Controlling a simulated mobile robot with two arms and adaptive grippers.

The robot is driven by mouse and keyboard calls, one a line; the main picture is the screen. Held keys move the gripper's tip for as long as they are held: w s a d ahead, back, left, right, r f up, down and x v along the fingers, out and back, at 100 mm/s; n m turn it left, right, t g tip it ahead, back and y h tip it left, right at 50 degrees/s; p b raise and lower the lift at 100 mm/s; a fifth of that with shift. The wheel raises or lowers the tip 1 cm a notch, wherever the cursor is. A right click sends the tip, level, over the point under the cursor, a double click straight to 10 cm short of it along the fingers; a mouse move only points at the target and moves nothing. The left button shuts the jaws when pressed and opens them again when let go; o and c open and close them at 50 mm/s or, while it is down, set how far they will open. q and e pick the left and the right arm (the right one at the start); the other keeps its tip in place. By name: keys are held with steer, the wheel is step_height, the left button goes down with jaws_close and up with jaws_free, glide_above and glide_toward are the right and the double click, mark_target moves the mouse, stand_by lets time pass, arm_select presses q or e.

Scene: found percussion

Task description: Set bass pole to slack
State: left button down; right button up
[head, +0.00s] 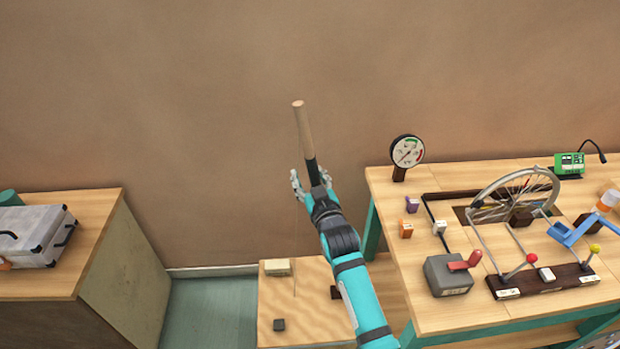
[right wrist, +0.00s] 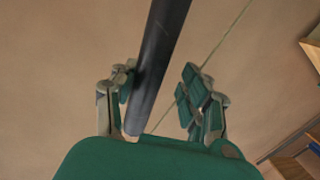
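The bass pole (head: 304,130) is a light wooden stick with a dark lower part, standing nearly upright and leaning slightly left in the head view. My right gripper (head: 311,181) is at its dark lower part. In the right wrist view the dark part of the pole (right wrist: 158,65) passes between the fingers (right wrist: 160,100), nearer the left finger. A gap shows between the pole and the right finger, so the gripper is open around it. A thin cord (right wrist: 222,45) runs diagonally behind the right finger. My left gripper is not in view.
A low wooden platform (head: 275,303) with a pale block (head: 277,267) and a dark block (head: 279,325) lies below. A workbench (head: 450,318) at right holds a dial gauge (head: 407,151), a wheel (head: 512,195) and levers. A case (head: 35,236) sits on the left cabinet (head: 95,215).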

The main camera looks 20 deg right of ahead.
steer(key=shift+d+r, duration=0.1)
steer(key=shift+s, duration=0.25)
steer(key=s, duration=1.1)
steer(key=shift+s+a+r, duration=0.25)
steer(key=shift+a+r, duration=0.05)
